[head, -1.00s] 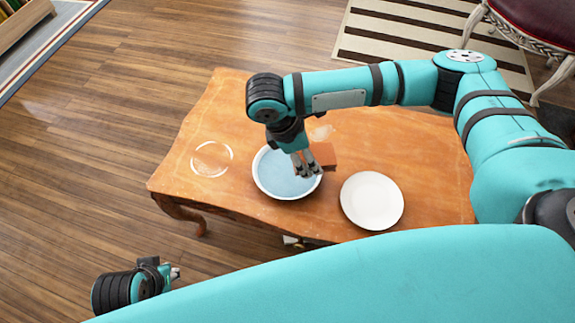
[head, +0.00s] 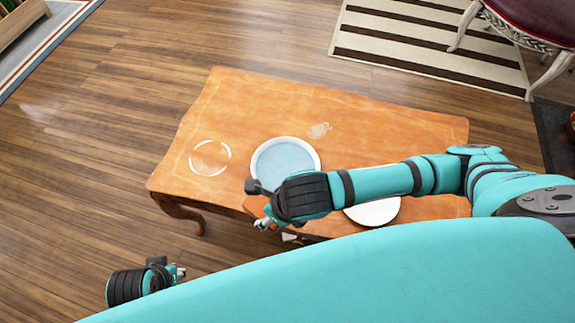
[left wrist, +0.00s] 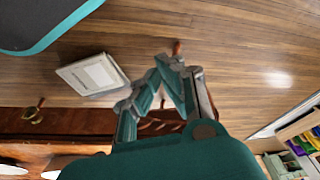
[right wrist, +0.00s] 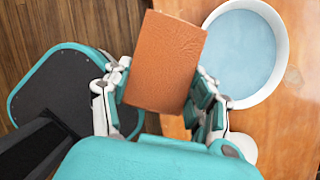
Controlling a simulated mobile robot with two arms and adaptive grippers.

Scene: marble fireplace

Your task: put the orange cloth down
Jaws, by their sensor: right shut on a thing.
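The orange cloth (right wrist: 165,60) is a flat, thick rectangle in the right wrist view, held between the fingers of my right gripper (right wrist: 162,92). In the head view my right gripper (head: 263,223) is at the table's near edge, just in front of the bowl, and my own arm hides most of the cloth. In the right wrist view the cloth is beside the bowl, partly across the table's edge. My left gripper (head: 180,272) is low at the left, away from the table; in the left wrist view its fingertips (left wrist: 182,72) are together and empty.
A white bowl of bluish water (head: 285,160) stands on the orange wooden table (head: 390,130). A white plate (head: 373,212) is partly behind my right arm. A clear ring mark (head: 210,158) and a pale spot (head: 319,131) are on the tabletop. The table's back right is clear.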

